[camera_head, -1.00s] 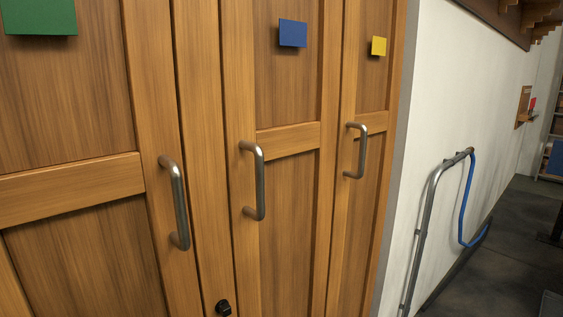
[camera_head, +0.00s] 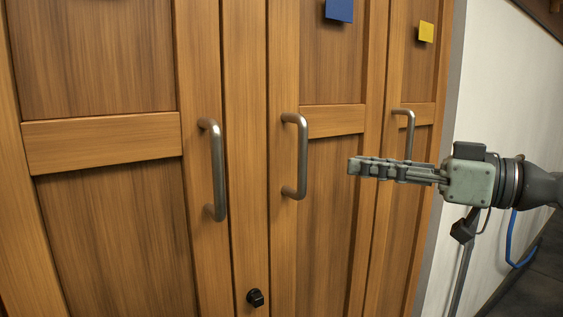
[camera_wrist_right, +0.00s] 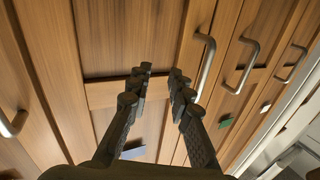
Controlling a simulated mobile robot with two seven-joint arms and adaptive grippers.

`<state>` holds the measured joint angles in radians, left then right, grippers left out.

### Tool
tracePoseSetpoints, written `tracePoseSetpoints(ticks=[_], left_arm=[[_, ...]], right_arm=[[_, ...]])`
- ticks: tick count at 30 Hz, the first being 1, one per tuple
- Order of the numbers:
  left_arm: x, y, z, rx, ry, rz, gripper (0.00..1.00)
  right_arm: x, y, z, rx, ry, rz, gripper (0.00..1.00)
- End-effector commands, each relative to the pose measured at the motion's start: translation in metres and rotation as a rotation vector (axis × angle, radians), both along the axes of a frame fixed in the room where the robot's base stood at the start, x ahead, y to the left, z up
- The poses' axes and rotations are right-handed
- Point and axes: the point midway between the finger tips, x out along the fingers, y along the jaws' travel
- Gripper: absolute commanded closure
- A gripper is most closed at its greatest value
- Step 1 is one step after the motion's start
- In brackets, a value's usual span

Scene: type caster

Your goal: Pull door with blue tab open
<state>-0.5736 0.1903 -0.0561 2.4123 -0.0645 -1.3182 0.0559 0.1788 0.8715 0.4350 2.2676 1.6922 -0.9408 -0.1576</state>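The door with the blue tab (camera_head: 340,10) is wooden and looks shut; the tab is cut by the top edge of the head view. Its upright metal bar handle (camera_head: 301,155) is on the door's left side. My right gripper (camera_head: 354,166) reaches in from the right, fingers pointing left, to the right of that handle in the picture and apart from it. In the right wrist view its two fingers (camera_wrist_right: 160,78) stand apart with nothing between them. A grey-blue piece (camera_wrist_right: 133,150) shows partly behind them; I cannot tell if it is the blue tab. My left gripper is out of view.
A door with a yellow tab (camera_head: 426,32) is at the right, its handle (camera_head: 408,133) partly behind my gripper. Another door's handle (camera_head: 214,170) is at the left. A black knob (camera_head: 255,298) sits low between doors. A white wall (camera_head: 490,80) adjoins the cabinet.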

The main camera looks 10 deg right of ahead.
Motion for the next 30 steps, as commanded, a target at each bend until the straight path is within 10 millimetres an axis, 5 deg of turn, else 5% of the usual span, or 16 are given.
tracePoseSetpoints(ticks=[3, 8, 18, 30], left_arm=[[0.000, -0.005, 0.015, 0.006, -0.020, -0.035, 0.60], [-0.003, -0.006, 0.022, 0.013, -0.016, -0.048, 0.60], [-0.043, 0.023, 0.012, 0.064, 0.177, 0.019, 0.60], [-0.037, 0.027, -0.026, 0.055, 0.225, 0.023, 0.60]], right_arm=[[-0.033, 0.023, 0.027, -0.034, -0.058, 0.099, 0.80], [-0.050, 0.035, 0.038, -0.051, -0.080, 0.150, 0.80], [-0.032, 0.059, 0.040, -0.049, -0.078, 0.152, 0.80], [-0.005, 0.095, 0.038, -0.047, -0.077, 0.150, 0.80]])
